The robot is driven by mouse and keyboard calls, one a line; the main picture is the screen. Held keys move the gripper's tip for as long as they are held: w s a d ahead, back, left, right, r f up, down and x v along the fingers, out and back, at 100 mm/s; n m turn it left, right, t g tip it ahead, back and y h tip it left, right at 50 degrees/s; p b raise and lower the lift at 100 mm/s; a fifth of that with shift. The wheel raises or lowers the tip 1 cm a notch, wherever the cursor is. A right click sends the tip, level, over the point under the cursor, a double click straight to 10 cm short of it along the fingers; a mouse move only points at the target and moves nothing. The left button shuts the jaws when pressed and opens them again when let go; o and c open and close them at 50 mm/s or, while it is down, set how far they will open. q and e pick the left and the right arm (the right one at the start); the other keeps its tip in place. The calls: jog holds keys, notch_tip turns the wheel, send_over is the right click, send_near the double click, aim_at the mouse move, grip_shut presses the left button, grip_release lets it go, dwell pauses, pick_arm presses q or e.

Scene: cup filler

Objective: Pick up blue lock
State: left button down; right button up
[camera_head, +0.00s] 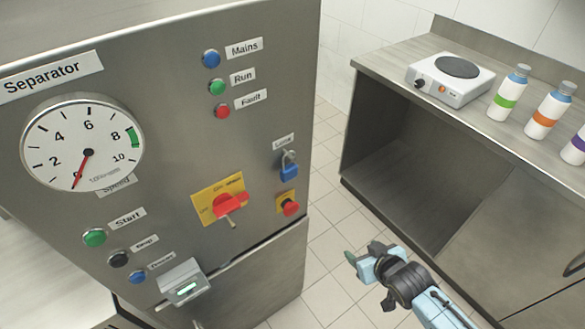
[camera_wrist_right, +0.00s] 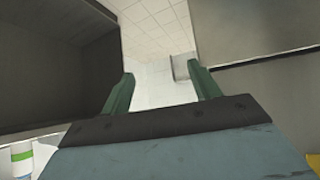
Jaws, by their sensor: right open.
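The blue lock (camera_head: 289,172) hangs on the grey metal front of the separator panel, at its right side under a small label. Its shackle is grey and its body is blue. My right gripper (camera_head: 352,258) is below and to the right of the lock in the head view, well apart from it, over the tiled floor. In the right wrist view its two green fingers (camera_wrist_right: 162,90) stand apart with nothing between them. The lock is not visible in the right wrist view. My left gripper is not in view.
A red and yellow switch (camera_head: 228,203) and a red button (camera_head: 291,208) sit near the lock. A round gauge (camera_head: 83,143) is at the panel's left. At right, a counter holds a hot plate (camera_head: 450,78) and several bottles (camera_head: 509,93). Floor between is clear.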

jog(key=w+a+r+n+t+y, duration=0.15)
jog(key=a+r, duration=0.35)
jog(key=r, duration=0.8)
jog(key=n+y, duration=0.2)
jog(key=y, duration=0.2)
send_near(292, 173)
jog(key=shift+m+t, duration=0.25)
jog(key=x, duration=0.9)
jog(key=shift+a+f, duration=0.2)
jog(key=c, duration=1.1)
